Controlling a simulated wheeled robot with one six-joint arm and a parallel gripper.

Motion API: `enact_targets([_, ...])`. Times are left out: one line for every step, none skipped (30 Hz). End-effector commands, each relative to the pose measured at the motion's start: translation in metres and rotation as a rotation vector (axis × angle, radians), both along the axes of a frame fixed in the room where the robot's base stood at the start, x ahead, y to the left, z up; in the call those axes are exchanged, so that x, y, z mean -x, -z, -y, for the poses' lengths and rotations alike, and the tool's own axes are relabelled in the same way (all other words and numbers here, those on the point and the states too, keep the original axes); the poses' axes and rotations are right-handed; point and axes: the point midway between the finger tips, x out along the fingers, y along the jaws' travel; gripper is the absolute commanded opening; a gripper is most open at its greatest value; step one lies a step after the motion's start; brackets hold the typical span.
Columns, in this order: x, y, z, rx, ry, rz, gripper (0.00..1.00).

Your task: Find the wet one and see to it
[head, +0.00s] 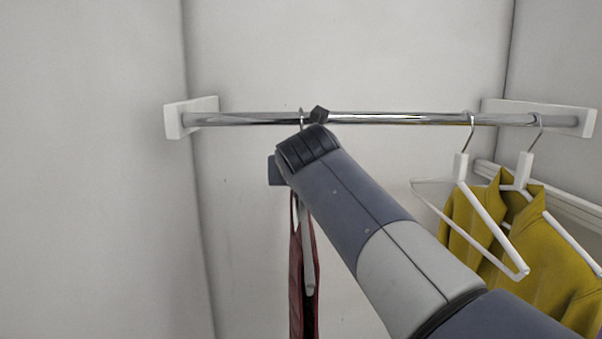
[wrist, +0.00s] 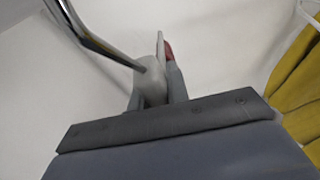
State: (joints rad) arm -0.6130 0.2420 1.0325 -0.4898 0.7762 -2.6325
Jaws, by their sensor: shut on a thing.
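My gripper (wrist: 156,88) is shut on the neck of a white hanger (wrist: 151,78), just below the chrome rail (head: 400,118). A dark red garment (head: 296,285) hangs from this hanger, partly behind my arm; a bit of red (wrist: 168,50) shows in the wrist view. The hanger's hook (head: 302,116) is at the rail; I cannot tell whether it bears on it. A mustard-yellow garment (head: 565,255) hangs on another white hanger (head: 526,168) at the right. A bare white hanger (head: 462,168) hangs just left of it. No wetness is clear on either garment.
White brackets hold the rail at its left end (head: 174,120) and right end (head: 588,122), against pale walls. A white bar (head: 482,167) runs low behind the yellow garment. The rail is clear left of the held hanger and between it and the bare hanger.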

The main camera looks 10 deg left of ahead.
Motion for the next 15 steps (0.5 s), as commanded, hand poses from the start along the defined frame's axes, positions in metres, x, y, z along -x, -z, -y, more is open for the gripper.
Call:
enact_targets([0.0003,-0.0015,0.0001,-0.001,-0.001,0.004,0.0])
enact_targets([0.0003,-0.0015,0.0001,-0.001,0.0,0.004,0.0])
enact_targets([0.0003,-0.0016,0.0001,-0.001,0.0,0.004,0.0])
enact_targets([0.0003,-0.0018,0.0002,-0.001,0.0,0.004,0.0])
enact_targets([0.0003,-0.0018,0.0002,-0.001,0.0,0.004,0.0])
enact_targets([0.0003,-0.0018,0.0002,-0.001,0.0,0.004,0.0])
enact_targets([0.0003,-0.0018,0.0002,-0.001,0.0,0.004,0.0])
enact_targets([0.0003,-0.0018,0.0002,-0.001,0.0,0.004,0.18])
enact_targets([0.0003,-0.0017,0.0002,-0.001,0.0,0.004,0.21])
enact_targets([0.0003,-0.0017,0.0002,-0.001,0.0,0.003,0.23])
enact_targets([0.0003,-0.0015,0.0002,-0.001,0.0,0.003,0.26])
enact_targets([0.0003,-0.0015,0.0002,-0.001,0.0,0.003,0.29])
enact_targets([0.0003,-0.0013,0.0002,-0.001,0.0,0.003,0.32])
enact_targets([0.0003,-0.0012,0.0002,-0.001,0.0,0.003,0.34])
enact_targets([0.0003,-0.0011,0.0002,0.0,0.0,0.002,0.37])
